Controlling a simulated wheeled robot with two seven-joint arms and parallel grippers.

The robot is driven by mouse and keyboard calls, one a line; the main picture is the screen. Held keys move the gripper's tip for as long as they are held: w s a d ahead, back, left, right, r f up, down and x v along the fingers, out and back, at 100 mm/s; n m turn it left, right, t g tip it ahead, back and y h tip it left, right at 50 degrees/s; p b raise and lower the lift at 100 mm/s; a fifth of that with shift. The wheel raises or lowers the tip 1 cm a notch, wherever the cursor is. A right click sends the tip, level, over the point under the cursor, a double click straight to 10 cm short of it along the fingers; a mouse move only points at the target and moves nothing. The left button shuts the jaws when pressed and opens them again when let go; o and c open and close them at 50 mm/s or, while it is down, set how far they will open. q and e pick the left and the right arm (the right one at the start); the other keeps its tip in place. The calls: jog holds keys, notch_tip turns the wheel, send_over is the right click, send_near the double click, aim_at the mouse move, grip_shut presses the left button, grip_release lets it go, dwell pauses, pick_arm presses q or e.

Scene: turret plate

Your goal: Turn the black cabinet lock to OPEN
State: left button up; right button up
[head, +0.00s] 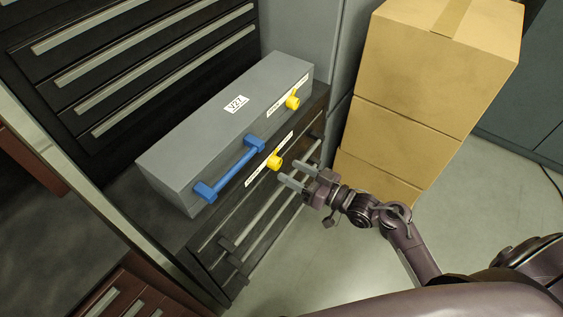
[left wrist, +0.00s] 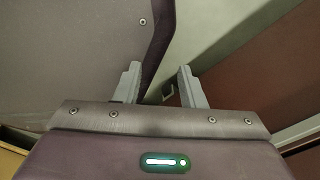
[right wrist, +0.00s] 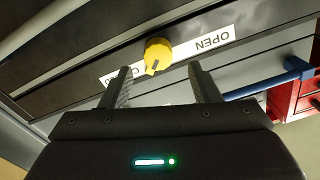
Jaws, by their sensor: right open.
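The black cabinet (head: 262,215) carries a yellow lock knob (head: 274,162) on its front, beside a white label strip. In the right wrist view the yellow knob (right wrist: 157,54) sits between the upside-down word OPEN (right wrist: 212,41) and a partly hidden word at lower left. A dark mark on the knob points down in that view. My right gripper (head: 294,172) is open just in front of the knob, its fingers pointing at it; I see no contact. My left gripper (left wrist: 158,70) is open and empty, and outside the head view.
A grey case (head: 225,125) marked V27, with a blue handle (head: 231,170) and another yellow knob (head: 292,102), rests on the cabinet. Stacked cardboard boxes (head: 405,110) stand right of the cabinet. Grey floor (head: 330,270) is clear in front of it.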

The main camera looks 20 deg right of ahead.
aim_at(279, 164)
jog(key=x, duration=0.3)
jog(key=shift+w, duration=0.1)
jog(key=shift+w+a, duration=0.4)
jog(key=shift+w, duration=0.1)
jog(key=shift+f, duration=0.1)
jog(key=c, duration=1)
pick_arm(q)
jog(key=shift+w+r, duration=0.1)
jog(key=shift+w, duration=0.5)
